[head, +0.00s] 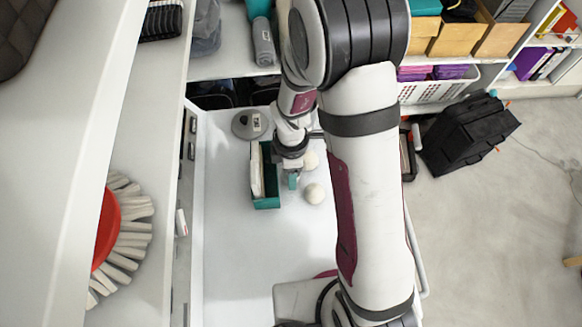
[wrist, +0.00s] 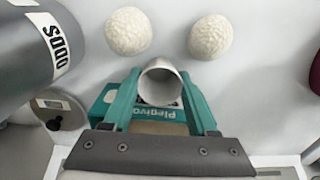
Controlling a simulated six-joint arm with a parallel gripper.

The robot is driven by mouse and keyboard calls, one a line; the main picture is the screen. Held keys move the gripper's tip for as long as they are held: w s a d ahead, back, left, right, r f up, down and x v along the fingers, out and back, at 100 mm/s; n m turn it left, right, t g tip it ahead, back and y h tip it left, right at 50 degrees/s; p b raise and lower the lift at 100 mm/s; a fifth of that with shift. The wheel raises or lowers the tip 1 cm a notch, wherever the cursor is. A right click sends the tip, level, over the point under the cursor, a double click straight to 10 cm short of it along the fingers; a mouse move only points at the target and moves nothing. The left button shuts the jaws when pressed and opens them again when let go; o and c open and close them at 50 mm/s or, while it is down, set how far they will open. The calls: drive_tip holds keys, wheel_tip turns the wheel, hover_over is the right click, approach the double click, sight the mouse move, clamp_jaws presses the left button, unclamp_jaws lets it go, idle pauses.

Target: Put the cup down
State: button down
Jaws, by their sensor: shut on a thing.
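The cup (wrist: 160,88) is a small pale grey-white cylinder with its round open end showing in the wrist view. My gripper (wrist: 160,80) has teal fingers on both sides of the cup and is shut on it. In the head view my gripper (head: 292,180) is low over the white surface (head: 232,235), just right of a teal box (head: 266,203). I cannot make out the cup there, and the gap between cup and surface cannot be told. In the wrist view the lettered teal box (wrist: 112,94) shows partly behind the fingers.
Two off-white balls (head: 314,194) (head: 309,160) lie right of my gripper. A grey round object (head: 245,128) with a label is behind the box. A large grey lettered cylinder (wrist: 45,45) fills the wrist view's upper left. The front of the white surface is clear.

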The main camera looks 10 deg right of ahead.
drive_tip(key=shift+c, duration=1)
unclamp_jaws()
drive_tip(key=shift+f, duration=0.1)
wheel_tip(320, 180, up, 11)
drive_tip(key=s+d+r+m+y, duration=0.1)
drive_tip(key=s+d+r+m, duration=0.2)
drive_tip(key=s+r+m, duration=0.5)
drive_tip(key=s+m, duration=0.2)
drive_tip(key=m, duration=0.3)
drive_tip(key=shift+s+m, duration=0.3)
drive_tip(key=shift+o, duration=0.4)
drive_tip(key=s+r+m, duration=0.1)
drive_tip(key=s+m, duration=0.6)
drive_tip(key=m, duration=0.3)
drive_tip(key=shift+s+r+y, duration=0.2)
drive_tip(key=shift+s+y, duration=0.15)
drive_tip(key=shift+y, duration=0.05)
